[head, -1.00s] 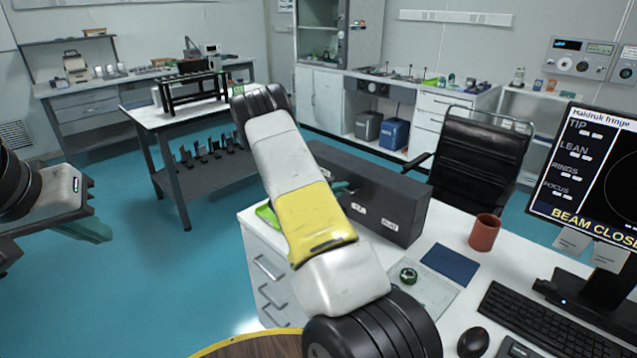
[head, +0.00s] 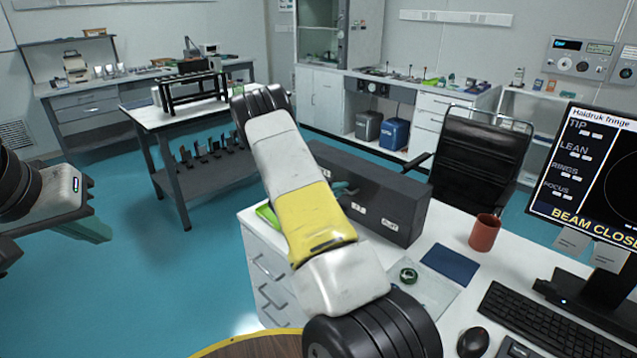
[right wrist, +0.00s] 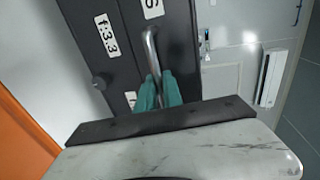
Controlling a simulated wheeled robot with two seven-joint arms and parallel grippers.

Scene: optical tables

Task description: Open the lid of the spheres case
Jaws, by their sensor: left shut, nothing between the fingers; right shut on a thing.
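The dark grey case (head: 405,205) stands long and low on the white desk, with small white labels on its front. My right arm crosses in front of its left part. In the right wrist view the dark case (right wrist: 122,50) shows labels, one reading like "f:33", a round knob, and a curved metal handle (right wrist: 150,48). My right gripper (right wrist: 168,78) has its teal fingers shut on this handle; in the head view only a bit of teal (head: 343,187) shows behind the arm. Whether the lid is raised cannot be told. My left gripper (head: 92,230) is shut and empty at the left, over the floor.
A black chair (head: 480,150) stands behind. A round wooden top (head: 260,347) is near me.

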